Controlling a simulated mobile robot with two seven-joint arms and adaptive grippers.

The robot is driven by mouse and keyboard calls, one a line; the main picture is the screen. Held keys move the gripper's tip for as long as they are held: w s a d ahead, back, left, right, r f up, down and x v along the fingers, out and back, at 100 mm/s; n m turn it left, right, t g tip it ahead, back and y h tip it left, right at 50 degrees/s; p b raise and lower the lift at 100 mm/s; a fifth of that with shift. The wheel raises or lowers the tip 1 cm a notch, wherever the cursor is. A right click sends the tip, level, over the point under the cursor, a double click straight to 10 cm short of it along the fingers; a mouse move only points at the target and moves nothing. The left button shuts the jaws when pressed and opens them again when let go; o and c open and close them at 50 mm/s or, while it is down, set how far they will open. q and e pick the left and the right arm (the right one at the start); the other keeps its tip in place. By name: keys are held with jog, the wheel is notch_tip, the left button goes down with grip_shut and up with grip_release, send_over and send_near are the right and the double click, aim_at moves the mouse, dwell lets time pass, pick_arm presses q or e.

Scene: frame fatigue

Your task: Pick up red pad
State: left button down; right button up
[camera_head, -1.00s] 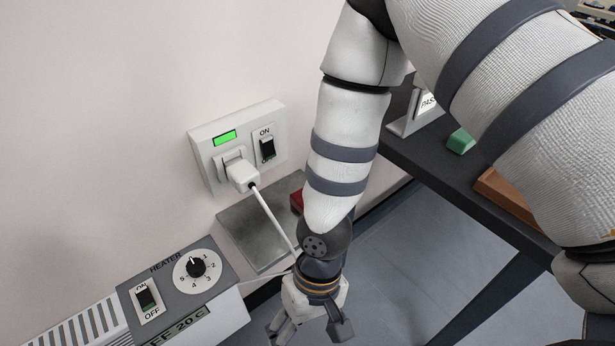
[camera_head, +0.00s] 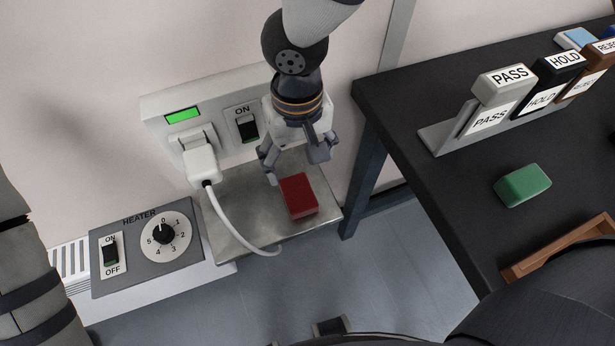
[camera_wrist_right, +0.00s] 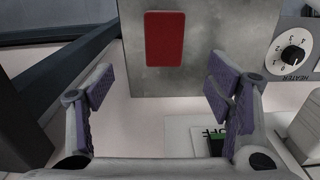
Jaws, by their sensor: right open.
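The red pad (camera_head: 298,196) lies flat on a grey metal shelf (camera_head: 237,222) below the wall socket. It also shows in the right wrist view (camera_wrist_right: 165,38), beyond the fingertips and roughly centred between them. My right gripper (camera_head: 295,164) is open and empty, just above and behind the pad near the wall. Its two spread fingers also show in the right wrist view (camera_wrist_right: 160,88), apart from the pad. My left arm shows at the left edge of the head view, but its gripper is out of sight.
A white plug (camera_head: 201,163) with a cable sits in the socket panel, and the cable droops over the shelf's left part. A heater box (camera_head: 133,262) is left of the shelf. A dark table (camera_head: 440,215) at right holds a green pad (camera_head: 523,185) and labelled blocks (camera_head: 505,84).

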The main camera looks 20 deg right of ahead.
aim_at(298, 192)
jog(key=f, duration=0.3)
jog(key=f+b, duration=0.1)
jog(key=f, duration=0.7)
jog(key=shift+s+a+f, duration=0.1)
jog(key=shift+s+a, duration=0.05)
jog(key=shift+a, duration=0.2)
jog(key=shift+f, duration=0.35)
pick_arm(q)
jog(key=shift+s+a+f+g, duration=0.2)
jog(key=shift+s+f+g, duration=0.2)
jog(key=shift+s+f, duration=0.65)
pick_arm(e)
jog(key=c, duration=1.1)
